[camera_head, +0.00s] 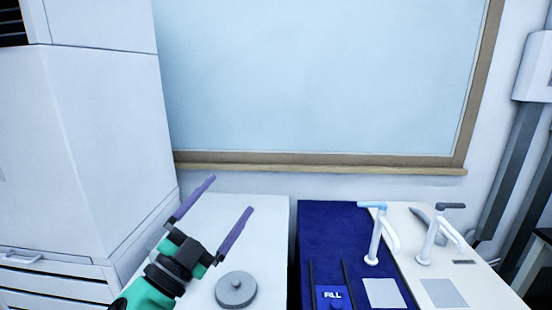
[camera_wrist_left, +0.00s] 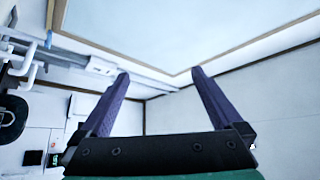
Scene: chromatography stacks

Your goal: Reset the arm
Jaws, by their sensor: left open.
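My left arm comes in from the lower left in the head view. Its gripper (camera_head: 230,212) is open, with two purple fingers spread wide and nothing between them. It is raised over the white counter (camera_head: 262,225), pointing up and toward the back wall. In the left wrist view the open fingers (camera_wrist_left: 160,72) show only wall and a board edge between them. My right gripper is in neither view.
A round grey weight-like disc (camera_head: 236,289) lies on the white counter, right of my gripper. A blue mat (camera_head: 325,235) bears a "FILL" label (camera_head: 333,296). Two white taps (camera_head: 376,235) (camera_head: 432,240) stand at the right. A tall white cabinet (camera_head: 85,140) stands at the left.

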